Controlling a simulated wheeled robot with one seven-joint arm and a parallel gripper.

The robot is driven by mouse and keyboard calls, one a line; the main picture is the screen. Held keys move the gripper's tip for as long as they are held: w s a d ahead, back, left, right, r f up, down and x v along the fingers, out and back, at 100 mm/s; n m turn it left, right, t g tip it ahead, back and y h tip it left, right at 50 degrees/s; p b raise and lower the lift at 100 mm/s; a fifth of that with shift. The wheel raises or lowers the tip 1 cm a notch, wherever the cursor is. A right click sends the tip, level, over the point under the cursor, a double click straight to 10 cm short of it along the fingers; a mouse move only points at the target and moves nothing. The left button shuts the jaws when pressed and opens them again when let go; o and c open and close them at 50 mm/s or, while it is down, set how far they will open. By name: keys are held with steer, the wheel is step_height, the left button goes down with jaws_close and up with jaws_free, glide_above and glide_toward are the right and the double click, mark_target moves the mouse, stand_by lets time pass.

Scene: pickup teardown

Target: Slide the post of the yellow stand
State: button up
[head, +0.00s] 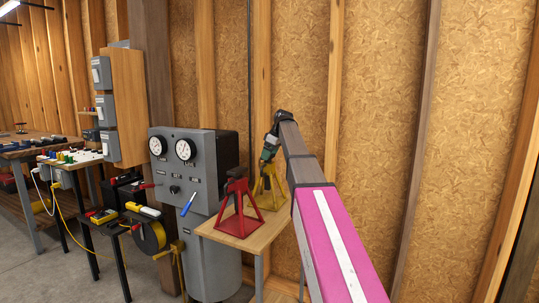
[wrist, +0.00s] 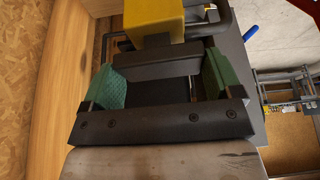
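The yellow stand (head: 270,188) stands on a small wooden table, behind and to the right of the red stand (head: 240,222). My gripper (head: 268,154) is at the top of the yellow stand in the head view and hides part of it. In the wrist view, the green pads of my gripper (wrist: 160,80) are wide apart. A yellow block-shaped part (wrist: 154,18), which looks like part of the yellow stand, shows past the fingers at the top edge. I cannot tell whether the pads touch it. My arm hides the right side of the stand.
The small wooden table (head: 268,232) stands against the board wall. A grey gauge cabinet (head: 205,173) is close on its left, with a blue-handled tool (head: 188,203) on its front. Workbenches with tools are farther left. The wall on the right is bare.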

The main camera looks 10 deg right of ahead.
step_height(320, 180, up, 10)
steer(key=shift+f, duration=0.2)
steer(key=o, duration=1.1)
steer(key=v, duration=1)
steer(key=shift+r, duration=0.4)
steer(key=shift+s+d, duration=0.1)
steer(key=shift+d, duration=0.05)
